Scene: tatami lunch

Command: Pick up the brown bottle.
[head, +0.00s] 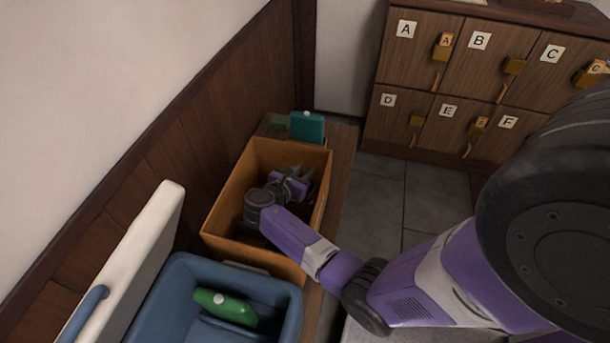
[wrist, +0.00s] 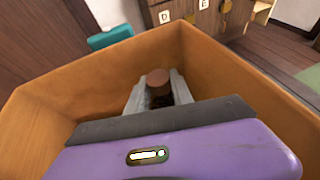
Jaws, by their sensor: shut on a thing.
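My gripper (head: 300,178) is down inside an orange-brown wooden box (head: 217,221) in the head view. In the wrist view my gripper (wrist: 160,88) has its two pale fingers on either side of the brown bottle (wrist: 158,77). Only the bottle's round brown top and a dark part below it show. The gripper is shut on the bottle, still within the box walls. The bottle's lower part is hidden by my gripper, and I cannot tell whether it touches the box floor. In the head view my arm and gripper hide the bottle.
A teal container (head: 307,127) stands behind the box. Lettered wooden lockers (head: 433,75) are at the back. A wood-panelled wall (head: 190,125) runs close on the left.

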